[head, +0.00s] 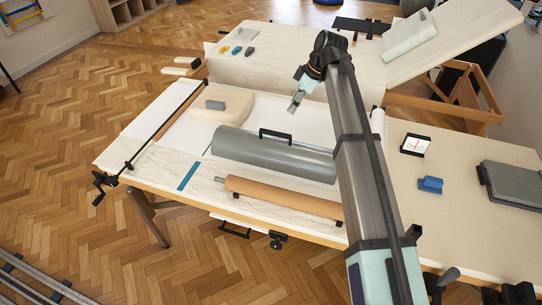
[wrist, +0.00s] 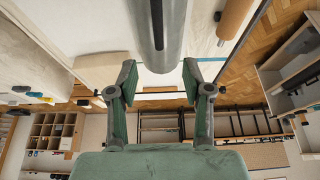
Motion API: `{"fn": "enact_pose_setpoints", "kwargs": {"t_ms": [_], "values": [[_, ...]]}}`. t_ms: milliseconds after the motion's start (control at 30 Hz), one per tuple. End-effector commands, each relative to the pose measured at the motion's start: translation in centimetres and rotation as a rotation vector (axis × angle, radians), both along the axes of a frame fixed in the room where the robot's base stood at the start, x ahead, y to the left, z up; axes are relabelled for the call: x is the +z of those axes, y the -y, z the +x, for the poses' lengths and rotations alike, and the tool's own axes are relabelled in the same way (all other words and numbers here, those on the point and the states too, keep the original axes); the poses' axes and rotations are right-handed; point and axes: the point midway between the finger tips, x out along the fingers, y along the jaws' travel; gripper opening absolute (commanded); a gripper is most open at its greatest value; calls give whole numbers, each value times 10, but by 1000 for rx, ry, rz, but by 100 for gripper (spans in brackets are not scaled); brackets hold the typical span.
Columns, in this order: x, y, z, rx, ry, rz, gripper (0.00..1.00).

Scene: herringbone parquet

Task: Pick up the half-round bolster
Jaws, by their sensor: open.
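The half-round bolster (head: 265,157) is a long grey half-cylinder with a black bar handle (head: 276,135) on top. It lies on the white-topped workbench (head: 140,150) in the head view. My gripper (head: 295,108) is above and behind the bolster, apart from it, its fingers angled downward. In the wrist view, the bolster (wrist: 172,52) with its handle (wrist: 157,22) reaches down from the top edge. There my gripper (wrist: 158,76) is open, with nothing held between its fingers. My arm hides the bolster's right end in the head view.
A tan roll (head: 280,194) lies in front of the bolster. A cream block (head: 233,102) with a grey piece on top stands behind left. A blue object (head: 430,184), a dial (head: 415,145) and a grey slab (head: 515,184) lie right. A second table (head: 290,70) stands behind.

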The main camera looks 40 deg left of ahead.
Motion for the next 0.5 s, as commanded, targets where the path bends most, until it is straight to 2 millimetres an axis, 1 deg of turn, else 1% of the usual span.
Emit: {"fn": "enact_pose_setpoints", "kwargs": {"t_ms": [67,167,500], "values": [[0,-5,0,12,8,2,50],[-11,-8,-2,13,8,1,50],[-72,-32,-11,11,6,0,50]]}}
